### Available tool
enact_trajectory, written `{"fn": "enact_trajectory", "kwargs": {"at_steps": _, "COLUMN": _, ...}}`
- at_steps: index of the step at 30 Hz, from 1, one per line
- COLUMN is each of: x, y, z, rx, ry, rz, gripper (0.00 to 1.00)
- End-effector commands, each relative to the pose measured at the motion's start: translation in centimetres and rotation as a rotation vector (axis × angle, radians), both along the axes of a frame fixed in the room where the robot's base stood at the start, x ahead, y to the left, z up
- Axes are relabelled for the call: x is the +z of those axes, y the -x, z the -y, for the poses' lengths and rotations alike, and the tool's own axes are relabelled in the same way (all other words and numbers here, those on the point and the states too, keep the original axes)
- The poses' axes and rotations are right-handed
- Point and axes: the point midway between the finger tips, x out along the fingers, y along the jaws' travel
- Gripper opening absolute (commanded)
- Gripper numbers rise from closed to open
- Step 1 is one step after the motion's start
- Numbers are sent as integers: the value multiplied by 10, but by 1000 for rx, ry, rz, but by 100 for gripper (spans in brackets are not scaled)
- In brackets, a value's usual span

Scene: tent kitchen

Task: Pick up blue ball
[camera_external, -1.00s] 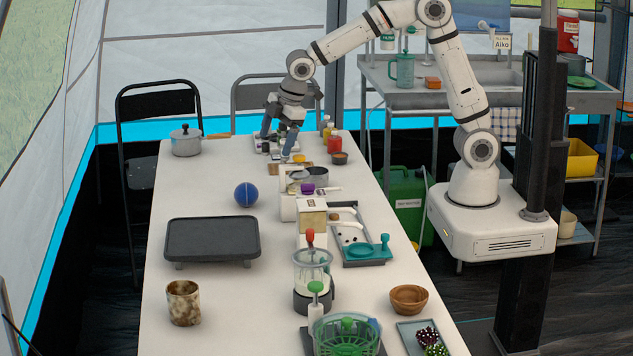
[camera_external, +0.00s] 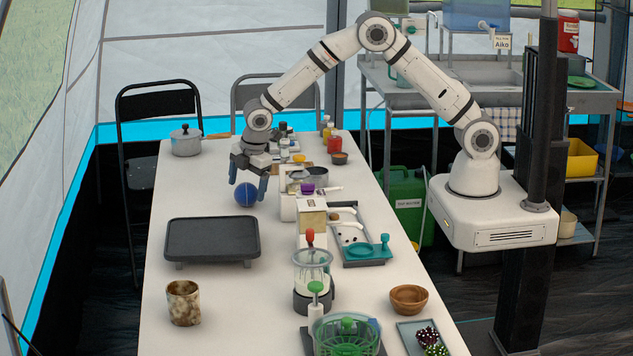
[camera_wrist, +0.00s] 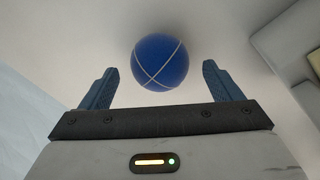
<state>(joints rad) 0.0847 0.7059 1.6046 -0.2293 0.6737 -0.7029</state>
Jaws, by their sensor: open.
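The blue ball (camera_external: 245,195) rests on the white table (camera_external: 205,295), behind the black griddle tray. My gripper (camera_external: 248,181) is open just above and behind the ball, with its fingers pointing down. In the wrist view the ball (camera_wrist: 160,62) shows whole, with pale seam lines. It lies ahead of the gap between the two spread fingers of my gripper (camera_wrist: 158,82), nearly centred. Nothing is held.
The black tray (camera_external: 212,240) stands in front of the ball. A grey lidded pot (camera_external: 186,140) is at the back left. The table left of the ball is clear.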

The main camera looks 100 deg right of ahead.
Motion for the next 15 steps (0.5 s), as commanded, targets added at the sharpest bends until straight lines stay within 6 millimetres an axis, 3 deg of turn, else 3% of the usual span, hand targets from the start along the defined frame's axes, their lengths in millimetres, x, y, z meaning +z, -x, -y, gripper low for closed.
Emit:
{"fn": "enact_trajectory", "kwargs": {"at_steps": 4, "x": -17, "y": -2, "z": 3, "rx": -1, "ry": -1, "rz": -1, "gripper": 85}}
{"fn": "enact_trajectory", "kwargs": {"at_steps": 12, "x": -20, "y": -3, "z": 3, "rx": -1, "ry": 0, "rz": 0, "gripper": 85}}
{"fn": "enact_trajectory", "kwargs": {"at_steps": 15, "x": -20, "y": -3, "z": 3, "rx": -1, "ry": 0, "rz": 0, "gripper": 78}}
